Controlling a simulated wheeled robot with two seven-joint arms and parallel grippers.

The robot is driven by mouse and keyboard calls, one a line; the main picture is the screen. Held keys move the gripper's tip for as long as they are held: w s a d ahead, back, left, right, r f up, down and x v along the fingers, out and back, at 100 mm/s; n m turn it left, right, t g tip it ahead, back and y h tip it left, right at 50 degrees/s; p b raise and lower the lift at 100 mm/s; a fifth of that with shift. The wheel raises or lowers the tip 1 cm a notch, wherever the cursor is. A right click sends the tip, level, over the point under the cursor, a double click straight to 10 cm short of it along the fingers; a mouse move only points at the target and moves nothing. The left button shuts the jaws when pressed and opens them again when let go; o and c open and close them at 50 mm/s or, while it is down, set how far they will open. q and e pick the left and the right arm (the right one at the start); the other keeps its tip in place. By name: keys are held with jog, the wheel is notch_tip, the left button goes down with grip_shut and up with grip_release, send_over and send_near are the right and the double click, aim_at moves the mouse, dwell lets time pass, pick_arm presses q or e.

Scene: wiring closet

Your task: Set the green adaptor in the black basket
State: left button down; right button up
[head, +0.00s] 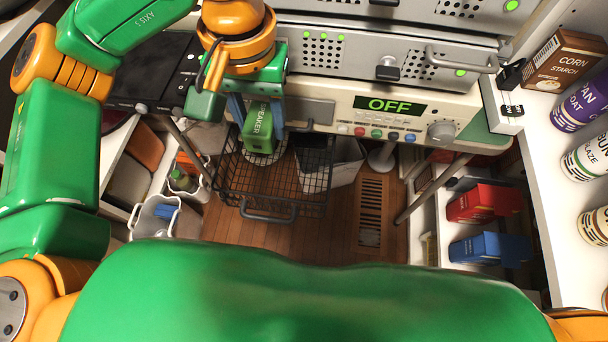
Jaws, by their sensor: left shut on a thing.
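The green adaptor (258,130), a small green block with white lettering on its side, is between the blue-grey fingers of my left gripper (257,112). The gripper points down and is shut on it. The black basket (270,212) is an open wire basket with a grey handle at its near side. The adaptor shows over the far left part of the basket; I cannot tell how far its underside is above the basket's bottom. My right gripper is not in view.
An equipment panel reading OFF (390,104) stands just beyond the basket. White bins (155,215) are at the left. A right-hand shelf (545,200) holds cans and a corn starch box (565,60). Red (483,203) and blue (490,249) boxes sit lower right.

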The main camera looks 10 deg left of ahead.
pick_arm(q)
jog(key=b, duration=0.2)
send_over(275, 191)
jog(key=s, duration=0.1)
notch_tip(275, 191, down, 10)
jog(key=f, duration=0.7)
jog(key=f+b, duration=0.1)
jog(key=f, duration=0.3)
jog(key=shift+s+d+f, duration=0.1)
jog(key=shift+d+f, duration=0.15)
notch_tip(275, 191, down, 5)
jog(key=shift+b, duration=0.5)
jog(key=shift+f, duration=0.1)
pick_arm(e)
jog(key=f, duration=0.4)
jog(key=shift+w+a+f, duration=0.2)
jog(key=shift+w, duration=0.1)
pick_arm(q)
jog(key=shift+f, duration=0.1)
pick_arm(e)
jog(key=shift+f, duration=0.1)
pick_arm(q)
jog(key=shift+f, duration=0.1)
jog(key=shift+c, duration=2.3)
grip_release()
jog(key=shift+o, duration=0.6)
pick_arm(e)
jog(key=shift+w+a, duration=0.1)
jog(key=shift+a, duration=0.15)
